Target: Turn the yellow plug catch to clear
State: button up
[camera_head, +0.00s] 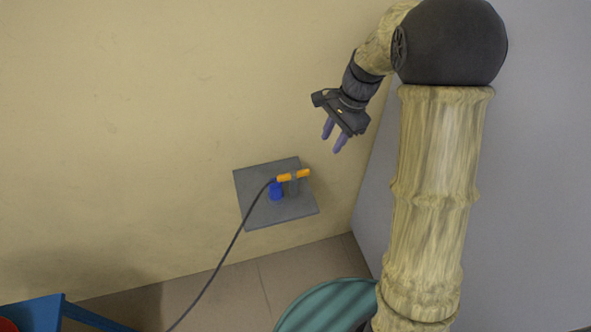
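The yellow plug catch (293,175) is a short orange-yellow bar near the top of a grey socket plate (292,209) on the wall. It lies roughly level, tilted slightly up to the right, on a small grey post (294,187). Its left end reaches over the top of a blue plug (275,191), where a dark cable (232,243) also meets it. My gripper (334,143) is above and to the right of the catch, apart from it. Its two purple fingers point down with a gap between them, and nothing shows between them.
The cable runs down left from the plug to the bottom edge of the view. A blue piece of furniture (40,312) with a red item (8,325) stands at the lower left. A grey wall (535,200) is on the right. The wall around the plate is clear.

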aim_at(294, 173)
jog(key=w+a+m, duration=0.1)
jog(key=w+a+m+y, duration=0.1)
jog(key=w, duration=0.1)
jog(key=w+m, duration=0.1)
jog(key=shift+w+a+g, duration=0.2)
jog(key=shift+a+g, duration=0.2)
jog(key=x, duration=0.5)
jog(key=p+x, duration=0.1)
jog(key=x, duration=1.1)
jog(key=shift+a+p, duration=0.35)
grip_shut()
